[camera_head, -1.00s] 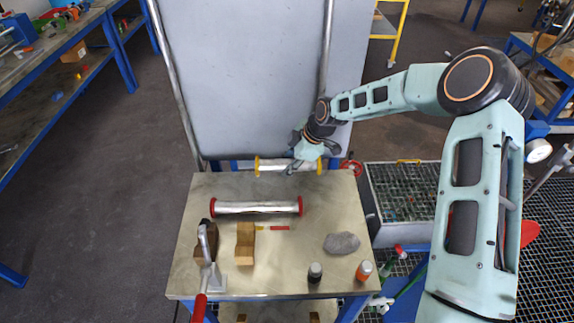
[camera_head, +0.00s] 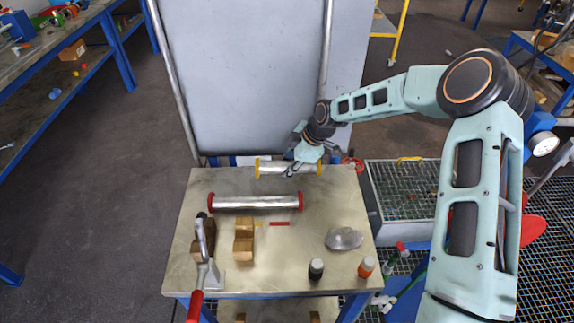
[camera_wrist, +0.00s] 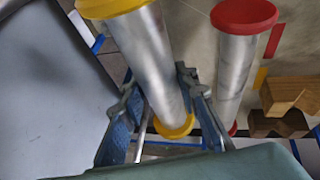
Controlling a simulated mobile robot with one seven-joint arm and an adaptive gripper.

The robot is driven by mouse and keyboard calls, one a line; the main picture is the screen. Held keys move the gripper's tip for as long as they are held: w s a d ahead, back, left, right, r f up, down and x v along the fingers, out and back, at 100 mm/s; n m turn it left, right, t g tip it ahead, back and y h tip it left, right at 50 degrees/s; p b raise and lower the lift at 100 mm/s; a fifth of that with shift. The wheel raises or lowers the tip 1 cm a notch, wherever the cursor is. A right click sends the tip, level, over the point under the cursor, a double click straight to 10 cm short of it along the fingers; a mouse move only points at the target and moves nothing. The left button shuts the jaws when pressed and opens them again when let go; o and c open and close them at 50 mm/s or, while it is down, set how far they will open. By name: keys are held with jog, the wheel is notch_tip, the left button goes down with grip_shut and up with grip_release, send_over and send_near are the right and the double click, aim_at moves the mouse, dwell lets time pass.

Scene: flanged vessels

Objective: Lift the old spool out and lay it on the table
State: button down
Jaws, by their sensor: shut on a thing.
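A silver spool with yellow flanges (camera_head: 275,168) is in my gripper (camera_head: 298,169), level across the table's back edge in the head view. In the wrist view my gripper (camera_wrist: 158,98) has one finger on each side of the spool's silver tube (camera_wrist: 150,58), between the two yellow flanges. Its height above the tabletop is hard to tell. A second silver spool with red flanges (camera_head: 255,202) lies on the table (camera_head: 300,268), in front of the held one. It also shows in the wrist view (camera_wrist: 237,70), to the right of the held spool.
Wooden V-blocks (camera_head: 244,241), a red-handled tool (camera_head: 203,262), a grey lump (camera_head: 344,238) and two small bottles (camera_head: 316,269) (camera_head: 365,267) stand on the front half of the table. A big grey panel (camera_head: 250,75) rises behind it. A grated bin (camera_head: 405,195) is at right.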

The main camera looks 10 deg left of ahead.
jog(key=shift+f+b, duration=1.7)
jog(key=shift+f, duration=0.65)
jog(key=shift+f+b, duration=0.35)
jog(key=shift+b, duration=0.05)
